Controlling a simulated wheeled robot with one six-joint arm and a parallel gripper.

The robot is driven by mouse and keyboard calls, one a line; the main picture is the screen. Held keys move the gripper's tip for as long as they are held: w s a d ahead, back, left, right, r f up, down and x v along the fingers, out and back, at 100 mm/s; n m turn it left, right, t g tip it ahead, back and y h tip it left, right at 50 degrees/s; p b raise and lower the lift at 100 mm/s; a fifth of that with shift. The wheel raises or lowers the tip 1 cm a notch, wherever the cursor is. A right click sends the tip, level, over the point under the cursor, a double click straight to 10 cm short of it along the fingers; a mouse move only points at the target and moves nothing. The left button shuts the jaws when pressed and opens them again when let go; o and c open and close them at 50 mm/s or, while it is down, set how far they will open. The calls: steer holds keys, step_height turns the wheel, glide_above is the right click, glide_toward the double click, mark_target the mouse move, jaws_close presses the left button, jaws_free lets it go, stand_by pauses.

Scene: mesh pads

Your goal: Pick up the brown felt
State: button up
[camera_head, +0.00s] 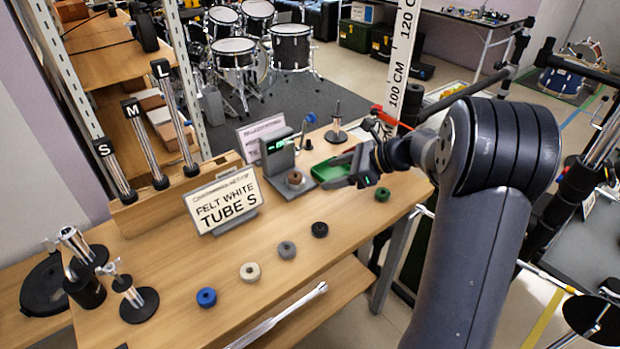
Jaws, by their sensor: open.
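The brown felt (294,177) is a small ring-shaped piece. It sits on the low platform of a grey device (278,155) with a lit green display, near the back of the wooden table. My gripper (335,170) is open, just to the right of the brown felt and pointing left towards it. A gap shows between the two, and nothing is seen held in the jaws.
Blue (207,297), white (250,271), grey (287,250), black (320,229) and green (383,194) felts lie in a diagonal row on the table (330,262). A sign (223,201) reads "FELT WHITE TUBE S". Labelled tubes (175,118) stand at left. A metal rod (280,317) lies in front.

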mark_target(295, 175)
steer(key=w+f, duration=0.1)
steer(key=w+d+m, duration=0.1)
steer(key=w, duration=0.1)
steer(key=shift+f, duration=0.35)
steer(key=x, duration=0.4)
steer(key=shift+w+a+b, duration=0.1)
steer(key=shift+a+b, duration=0.15)
steer(key=shift+b, duration=0.15)
steer(key=shift+a+r+x, duration=0.1)
steer(key=shift+r+x, duration=0.1)
steer(key=shift+x, duration=0.8)
steer(key=shift+a+r+x, duration=0.15)
steer(key=shift+r+x, duration=0.05)
steer(key=shift+x, duration=0.75)
steer(key=shift+a+r+x, duration=0.1)
steer(key=shift+r+x, duration=0.1)
steer(key=shift+x, duration=0.8)
steer(key=shift+w, duration=0.15)
steer(key=shift+c, duration=0.3)
steer(key=c, duration=1.1)
